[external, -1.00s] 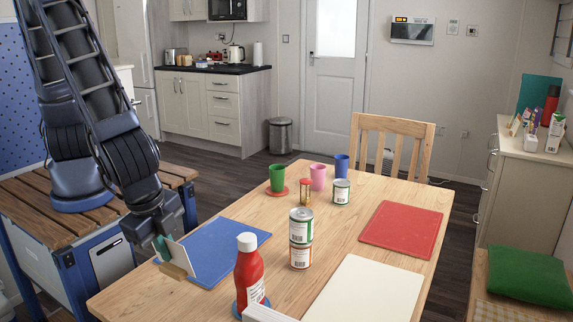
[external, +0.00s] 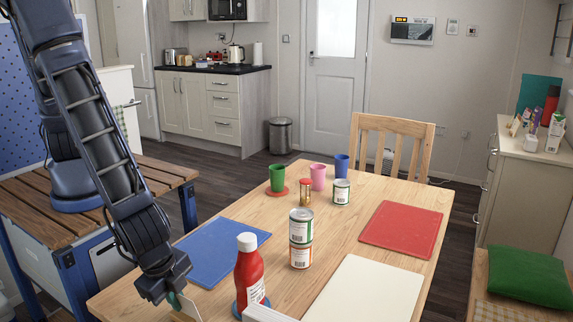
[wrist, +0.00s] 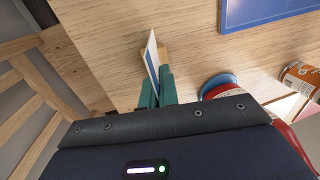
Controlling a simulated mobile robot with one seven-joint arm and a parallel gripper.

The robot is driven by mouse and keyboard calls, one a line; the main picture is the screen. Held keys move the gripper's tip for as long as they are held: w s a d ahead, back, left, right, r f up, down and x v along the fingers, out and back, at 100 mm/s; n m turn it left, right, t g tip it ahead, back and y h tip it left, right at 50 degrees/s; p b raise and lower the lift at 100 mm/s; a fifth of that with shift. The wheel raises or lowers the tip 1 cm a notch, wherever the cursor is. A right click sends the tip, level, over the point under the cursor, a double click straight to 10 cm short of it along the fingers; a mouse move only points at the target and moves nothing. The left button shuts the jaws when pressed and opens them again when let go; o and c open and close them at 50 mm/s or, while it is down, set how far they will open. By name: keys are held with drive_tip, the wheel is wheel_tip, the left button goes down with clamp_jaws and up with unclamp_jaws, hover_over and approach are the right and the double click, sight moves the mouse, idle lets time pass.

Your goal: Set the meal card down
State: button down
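The meal card (wrist: 152,58) is a thin white card with some blue on it, standing on edge between the teal fingertips of my gripper (wrist: 157,90) in the wrist view. The fingers are shut on it. In the external view my gripper (external: 176,300) points down at the near left part of the wooden table (external: 335,235), left of the ketchup bottle. The card (external: 188,307) shows there only partly, cut by the lower picture edge. I cannot tell whether its lower edge touches the table.
The red ketchup bottle (external: 249,272) stands on a blue coaster (wrist: 218,84) close to the right of my gripper. A blue placemat (external: 222,250) lies behind it. Stacked cans (external: 300,240) stand further right. A wooden chair (wrist: 40,75) is beyond the table edge in the wrist view.

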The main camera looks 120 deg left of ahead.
drive_tip(key=shift+f, duration=0.3)
drive_tip(key=c, duration=1.7)
unclamp_jaws()
drive_tip(key=shift+r, duration=0.1)
drive_tip(key=s+a+r+h, duration=0.1)
drive_tip(key=s+r, duration=0.1)
drive_tip(key=r, duration=0.9)
drive_tip(key=s+a+r, duration=0.1)
drive_tip(key=s+r, duration=0.1)
drive_tip(key=r, duration=1)
drive_tip(key=s+a+r+t+h, duration=0.2)
drive_tip(key=s+a+r, duration=0.4)
drive_tip(key=s+r, duration=0.4)
drive_tip(key=shift+s+a+r+t+y, duration=0.1)
drive_tip(key=shift+s+a+r+t, duration=0.55)
drive_tip(key=shift+s+r, duration=1.55)
drive_tip(key=shift+s+a+r+t+y, duration=0.15)
drive_tip(key=shift+s+a+r, duration=0.75)
drive_tip(key=shift+s, duration=2.65)
drive_tip(key=shift+s+a+r+t+y, duration=0.1)
drive_tip(key=shift+s+a+r+t, duration=0.75)
drive_tip(key=shift+s, duration=2)
